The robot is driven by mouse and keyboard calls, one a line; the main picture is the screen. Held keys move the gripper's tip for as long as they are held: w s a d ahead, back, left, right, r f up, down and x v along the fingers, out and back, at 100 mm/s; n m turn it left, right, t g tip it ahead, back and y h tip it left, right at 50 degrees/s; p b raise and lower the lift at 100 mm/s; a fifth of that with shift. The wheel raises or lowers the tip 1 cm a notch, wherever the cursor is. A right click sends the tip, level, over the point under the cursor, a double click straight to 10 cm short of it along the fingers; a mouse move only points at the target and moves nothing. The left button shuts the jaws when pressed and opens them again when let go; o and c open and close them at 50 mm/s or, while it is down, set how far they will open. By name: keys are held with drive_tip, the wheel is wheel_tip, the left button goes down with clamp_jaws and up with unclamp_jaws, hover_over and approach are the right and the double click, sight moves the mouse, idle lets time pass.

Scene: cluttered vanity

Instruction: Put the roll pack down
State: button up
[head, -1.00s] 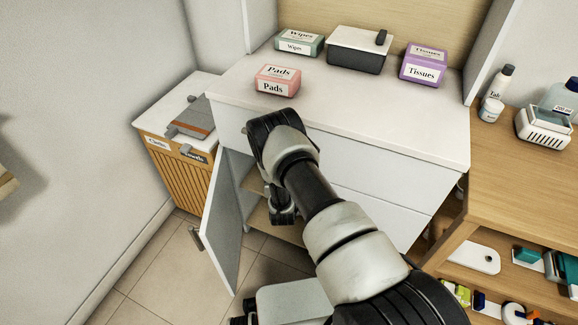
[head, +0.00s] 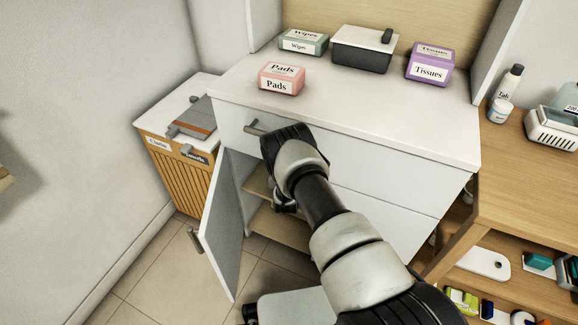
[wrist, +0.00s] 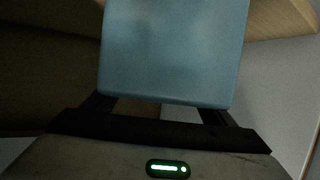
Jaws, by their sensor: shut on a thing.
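The roll pack (wrist: 175,50) is a pale blue, smooth block in the wrist view. It fills the upper middle, and its near edge lies between the fingers. My gripper (wrist: 163,108) is shut on it. In the head view my arm reaches into the open lower compartment of the white cabinet (head: 350,125). My own arm hides the fingers and the pack there. A wooden shelf board (head: 275,225) shows inside the compartment. Wood surfaces surround the pack in the wrist view; whether it touches a shelf I cannot tell.
The cabinet door (head: 228,225) stands open left of my arm. On top are a pink pads box (head: 281,79), a green wipes box (head: 303,42), a dark lidded box (head: 361,55) and a purple tissues box (head: 429,65). A wooden hamper (head: 180,165) stands left.

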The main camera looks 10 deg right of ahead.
drive_tip(key=o, duration=1.5)
drive_tip(key=shift+f, duration=0.15)
drive_tip(key=shift+r, duration=0.25)
drive_tip(key=p+v, duration=0.3)
drive_tip(key=v, duration=0.9)
drive_tip(key=shift+p, duration=0.4)
